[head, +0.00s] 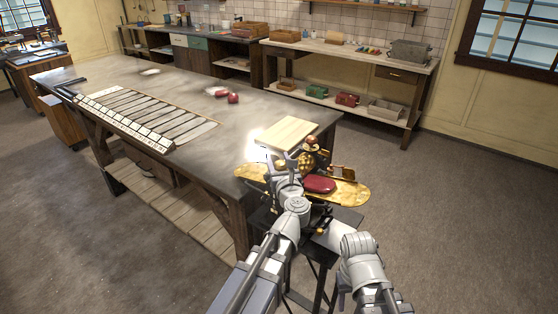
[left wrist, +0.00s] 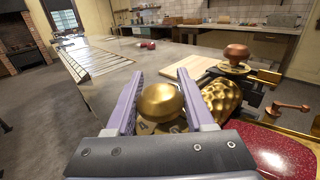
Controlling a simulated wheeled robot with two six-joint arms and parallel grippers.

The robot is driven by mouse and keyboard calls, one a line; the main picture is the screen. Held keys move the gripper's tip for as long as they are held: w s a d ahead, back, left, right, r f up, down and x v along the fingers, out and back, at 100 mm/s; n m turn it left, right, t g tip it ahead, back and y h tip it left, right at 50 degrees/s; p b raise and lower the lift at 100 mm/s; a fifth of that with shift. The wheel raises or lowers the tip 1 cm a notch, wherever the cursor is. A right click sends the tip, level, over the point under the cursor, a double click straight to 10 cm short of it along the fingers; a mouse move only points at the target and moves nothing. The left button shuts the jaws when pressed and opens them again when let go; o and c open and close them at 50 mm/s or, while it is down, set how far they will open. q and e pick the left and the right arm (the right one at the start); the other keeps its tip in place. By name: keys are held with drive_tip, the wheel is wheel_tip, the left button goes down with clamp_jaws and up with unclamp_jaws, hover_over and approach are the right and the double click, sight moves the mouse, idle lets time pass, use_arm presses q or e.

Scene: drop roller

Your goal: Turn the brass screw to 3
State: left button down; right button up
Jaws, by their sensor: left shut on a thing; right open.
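The brass screw (left wrist: 160,102) is a round, shiny knob between the two pale purple fingers of my left gripper (left wrist: 158,90). The fingers are shut on its sides. Dark marks show on the brass dial (left wrist: 176,126) below it, but I cannot read a number or the pointer. In the head view my left gripper (head: 288,162) is at the left part of the brass machine (head: 345,192), and hides the screw there. My right gripper (head: 342,290) is low near the bottom edge, mostly hidden by its own arm, open and away from the machine.
Beside the screw are a bumpy brass drum (left wrist: 222,100), a wooden knob (left wrist: 237,52), a crank (left wrist: 292,108) and a dark red pad (head: 319,184). A pale board (head: 287,132) lies on the big table (head: 190,85). Floor to the right is clear.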

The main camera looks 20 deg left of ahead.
idle(0.3)
use_arm(q)
drive_tip(key=shift+c, duration=1.4)
unclamp_jaws()
drive_tip(key=shift+s+a, duration=0.1)
